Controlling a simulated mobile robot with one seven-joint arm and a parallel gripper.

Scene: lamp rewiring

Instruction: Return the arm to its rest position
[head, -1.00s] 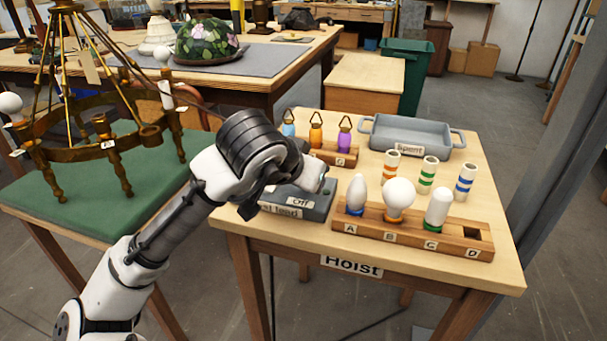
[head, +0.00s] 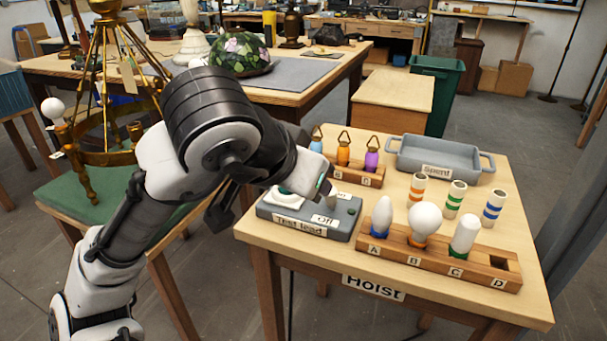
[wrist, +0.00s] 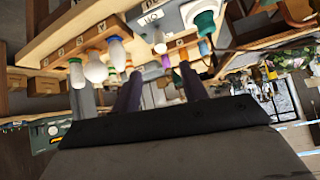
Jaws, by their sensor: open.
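My gripper (wrist: 160,92) is open and empty, with its two dark fingers apart in the wrist view. In the head view my arm is folded up in front of the Hoist table (head: 462,305), and its wrist hides part of the view. The gripper end hangs near the left edge of the grey test lead box (head: 340,233); its fingertips are hard to make out there. The box has an Off label and a white round part on top.
A rack (head: 440,262) marked A to D holds three bulbs; slot D is empty. Behind are three banded sleeves, a grey Spent tray (head: 408,163) and a rack with coloured looped pieces (head: 372,160). The brass chandelier (head: 120,157) stands close on the left, partly behind my arm.

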